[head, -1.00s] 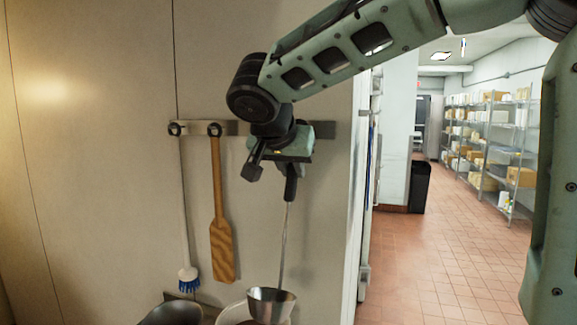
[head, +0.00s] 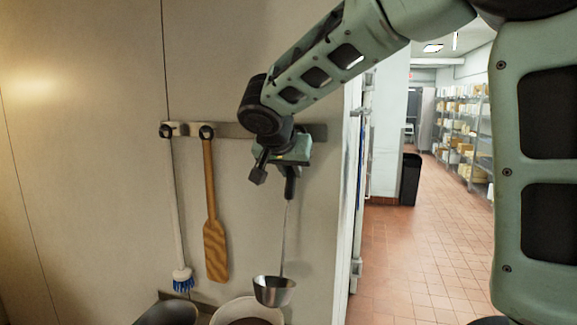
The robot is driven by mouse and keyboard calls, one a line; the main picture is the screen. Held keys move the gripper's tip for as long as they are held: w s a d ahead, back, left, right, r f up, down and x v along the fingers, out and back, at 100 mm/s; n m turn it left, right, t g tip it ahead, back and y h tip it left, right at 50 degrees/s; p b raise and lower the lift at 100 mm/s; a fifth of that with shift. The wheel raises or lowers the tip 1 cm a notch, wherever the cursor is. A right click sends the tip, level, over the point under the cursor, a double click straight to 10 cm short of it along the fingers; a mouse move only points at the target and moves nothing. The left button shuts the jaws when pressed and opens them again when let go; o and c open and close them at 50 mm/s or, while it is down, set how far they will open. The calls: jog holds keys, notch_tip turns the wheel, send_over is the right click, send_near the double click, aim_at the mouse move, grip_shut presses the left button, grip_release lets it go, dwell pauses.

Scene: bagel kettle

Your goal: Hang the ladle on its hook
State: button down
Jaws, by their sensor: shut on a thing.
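The ladle has a thin metal handle (head: 284,232) with a dark grip and a steel bowl (head: 274,291). It hangs down from my gripper (head: 289,176), which is shut on its upper end in the head view. The ladle hangs close to the wall, bowl lowest. A metal hook rail (head: 232,130) runs along the wall behind my gripper. My wrist covers part of the rail, so the hook at that place is hidden. I cannot tell whether the ladle touches a hook.
A wooden paddle (head: 213,220) and a white brush with blue bristles (head: 181,278) hang on the rail to the left. A dark pan (head: 168,313) and a pale round container (head: 248,307) stand below. The wall ends just right of the ladle, with open tiled floor (head: 420,265) beyond.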

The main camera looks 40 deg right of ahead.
jog(key=shift+w+d+f+b, duration=0.25)
jog(key=shift+d+f+b, duration=0.1)
jog(key=shift+b, duration=0.25)
jog(key=shift+w+d+f+b, duration=0.1)
jog(key=shift+w+d+b, duration=0.15)
jog(key=shift+b, duration=0.35)
jog(key=c, duration=1.2)
grip_release()
